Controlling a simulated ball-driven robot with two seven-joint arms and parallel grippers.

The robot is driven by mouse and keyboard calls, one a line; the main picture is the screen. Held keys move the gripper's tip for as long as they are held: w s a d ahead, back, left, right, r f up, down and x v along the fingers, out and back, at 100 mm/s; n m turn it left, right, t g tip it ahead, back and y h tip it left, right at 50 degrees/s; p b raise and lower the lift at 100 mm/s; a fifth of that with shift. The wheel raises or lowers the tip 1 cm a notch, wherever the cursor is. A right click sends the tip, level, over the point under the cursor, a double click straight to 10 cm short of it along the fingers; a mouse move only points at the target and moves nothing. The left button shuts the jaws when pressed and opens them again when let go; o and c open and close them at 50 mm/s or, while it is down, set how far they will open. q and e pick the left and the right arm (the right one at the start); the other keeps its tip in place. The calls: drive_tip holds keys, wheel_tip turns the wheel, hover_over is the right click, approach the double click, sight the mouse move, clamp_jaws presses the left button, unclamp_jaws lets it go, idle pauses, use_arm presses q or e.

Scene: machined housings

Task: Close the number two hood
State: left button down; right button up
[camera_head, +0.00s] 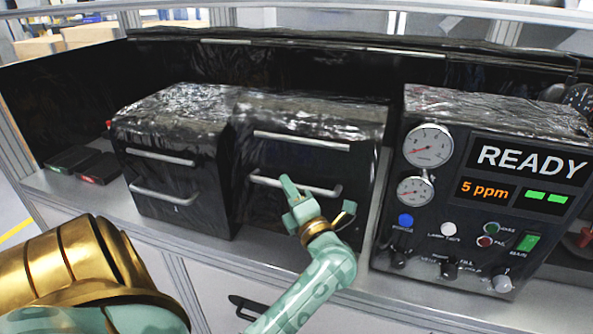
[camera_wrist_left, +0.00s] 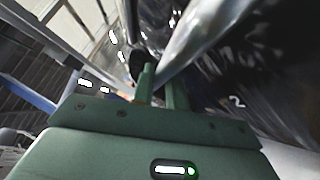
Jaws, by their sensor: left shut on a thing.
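The number two hood (camera_head: 350,165) is the right one of two glossy black boxes on the bench in the head view. It has an upper metal bar (camera_head: 315,140) and a lower handle (camera_head: 325,191). My left gripper (camera_head: 291,190) is at that lower handle, shut on it, its fingers hiding part of the bar. In the left wrist view the gripper fingers (camera_wrist_left: 160,88) meet the bright handle bar (camera_wrist_left: 185,48), and a white "2" shows on the dark hood front (camera_wrist_left: 250,80). I cannot tell whether the hood is fully down. My right gripper is out of view.
A similar black hood (camera_head: 170,165) stands close on the left. A control panel (camera_head: 480,190) with gauges, knobs and a "READY" display stands on the right. Small dark boxes (camera_head: 85,165) lie at the far left. The grey bench edge (camera_head: 225,246) runs in front.

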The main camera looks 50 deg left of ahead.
use_arm(q)
drive_tip(key=s+d+f+n+y+b, duration=0.2)
drive_tip(key=s+f+b, duration=0.2)
drive_tip(key=f+b, duration=0.3)
drive_tip(key=shift+f+n+g+b, duration=0.3)
drive_tip(key=shift+f+n+b, duration=0.1)
drive_tip(key=shift+f, duration=0.45)
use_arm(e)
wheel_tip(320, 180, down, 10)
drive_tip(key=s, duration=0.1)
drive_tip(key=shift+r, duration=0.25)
